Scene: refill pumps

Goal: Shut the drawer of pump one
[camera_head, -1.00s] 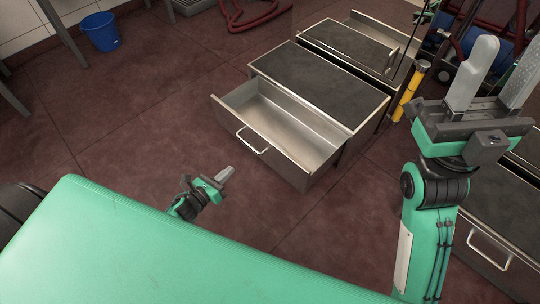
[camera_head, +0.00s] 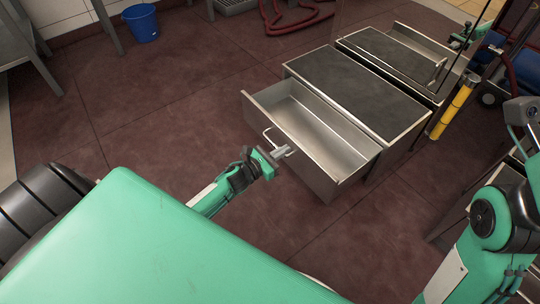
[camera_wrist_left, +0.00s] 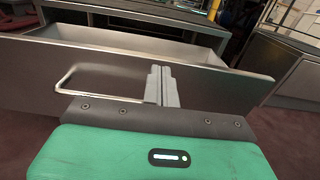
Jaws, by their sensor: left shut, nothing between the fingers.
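The open drawer (camera_head: 311,115) is a steel box pulled out of a low cabinet with a dark top (camera_head: 357,92). It is empty. Its front panel carries a bar handle (camera_head: 268,139), also seen in the left wrist view (camera_wrist_left: 72,76). My left gripper (camera_head: 284,152) is shut and empty, close to the drawer front and just right of the handle. In the left wrist view its fingers (camera_wrist_left: 162,85) stand upright in front of the panel; I cannot tell whether they touch it. My right arm is at the right edge, its fingers outside the frame.
A second cabinet (camera_head: 382,55) with an open drawer stands behind. A yellow cylinder (camera_head: 453,108) stands right of the cabinets. A blue bucket (camera_head: 142,23) is at the far left. Floor left of the drawer is clear.

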